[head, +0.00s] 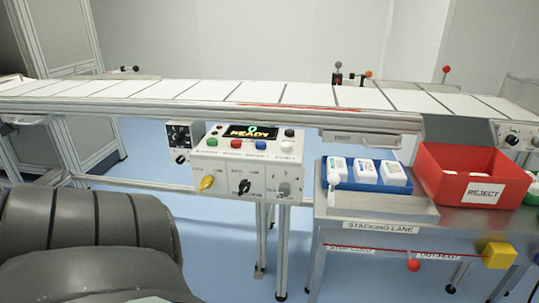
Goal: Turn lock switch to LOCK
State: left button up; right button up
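A white control panel (217,164) hangs under the front edge of the conveyor, with a lit display (251,132) reading READY. On its lower face are a yellow knob (206,183), a black rotary switch (244,187) and a grey switch (284,189). The labels above them are too small to read surely, so I cannot tell which is the lock switch or its setting. Several coloured buttons sit along the panel's upper part, among them a red button (236,144) and a blue button (261,145). Neither of my grippers is in view.
A small box with a black dial (179,134) is left of the panel. The conveyor (160,90) runs across above. At right, a metal table (345,212) labelled STACKING LANE holds a blue tray (346,185) with white containers and a red REJECT bin (450,185).

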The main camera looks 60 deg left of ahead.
aim_at(207, 181)
jog(key=u, duration=1.75)
